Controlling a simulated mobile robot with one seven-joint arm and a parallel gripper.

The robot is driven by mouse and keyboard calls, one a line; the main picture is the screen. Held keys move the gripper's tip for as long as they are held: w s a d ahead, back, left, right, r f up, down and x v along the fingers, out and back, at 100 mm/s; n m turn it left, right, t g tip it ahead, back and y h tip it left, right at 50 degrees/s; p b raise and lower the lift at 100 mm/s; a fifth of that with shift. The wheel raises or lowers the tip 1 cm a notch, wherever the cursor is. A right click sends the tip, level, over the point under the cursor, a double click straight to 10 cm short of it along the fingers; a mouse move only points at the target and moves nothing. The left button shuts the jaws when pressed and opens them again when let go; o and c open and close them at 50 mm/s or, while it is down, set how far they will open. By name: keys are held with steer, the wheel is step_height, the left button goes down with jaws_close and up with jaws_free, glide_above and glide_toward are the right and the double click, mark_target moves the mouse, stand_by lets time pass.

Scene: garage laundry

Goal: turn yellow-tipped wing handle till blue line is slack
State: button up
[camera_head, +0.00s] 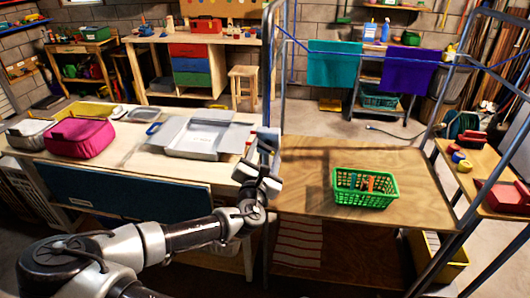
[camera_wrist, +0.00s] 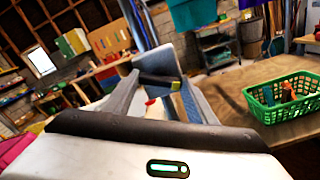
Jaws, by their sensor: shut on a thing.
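My gripper (camera_head: 262,170) is at the left upright post of the metal frame, beside the near end of the wooden bench. In the wrist view its fingers (camera_wrist: 158,82) are shut on a dark bar, the wing handle (camera_wrist: 157,78), whose yellow-green tip (camera_wrist: 176,86) shows at the right finger. The fingers hide part of the handle. A small red tip (camera_wrist: 150,101) shows below it. The blue line (camera_head: 340,53) runs across the back between the posts, dipping where a teal towel (camera_head: 334,66) and a purple towel (camera_head: 411,70) hang.
A green basket (camera_head: 364,203) with small items stands on the wooden table (camera_head: 310,160) to the right. Metal posts (camera_head: 440,120) stand at the right.

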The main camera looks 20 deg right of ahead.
steer(key=o, duration=1.1)
steer(key=shift+c, duration=0.2)
steer(key=p+v, duration=0.6)
steer(key=v, duration=1.1)
steer(key=shift+s, duration=0.2)
steer(key=shift+a, duration=0.15)
